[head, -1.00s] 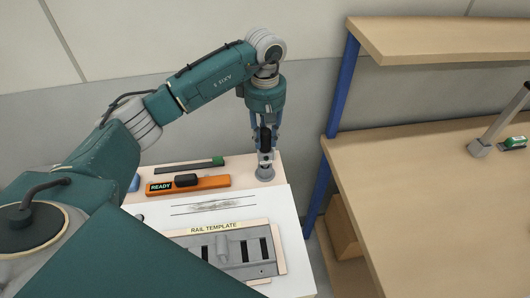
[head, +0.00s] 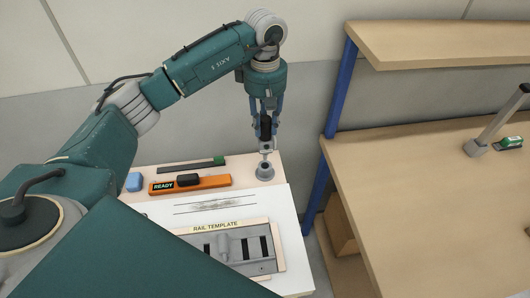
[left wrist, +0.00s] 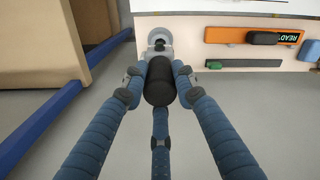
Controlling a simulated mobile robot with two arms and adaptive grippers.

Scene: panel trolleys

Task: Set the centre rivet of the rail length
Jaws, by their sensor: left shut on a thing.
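My left gripper (head: 266,118) is shut on a black-handled tool (head: 266,146) with a metal lower end. The tool hangs upright over a small grey round holder (head: 265,172) at the table's back right corner. I cannot tell whether its thin tip is clear of the holder. In the left wrist view the blue fingers close around the black handle (left wrist: 160,82). The rail template (head: 210,240), with a grey rail and dark slots, lies at the front, partly hidden by my arm. I cannot make out a centre rivet. My right gripper is not in view.
An orange bar marked READY (head: 205,184), with a black block on it, lies left of the holder. A dark strip with a green end (head: 190,165) and a blue block (head: 134,181) are behind and beside it. A wooden bench (head: 430,180) with blue posts stands right.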

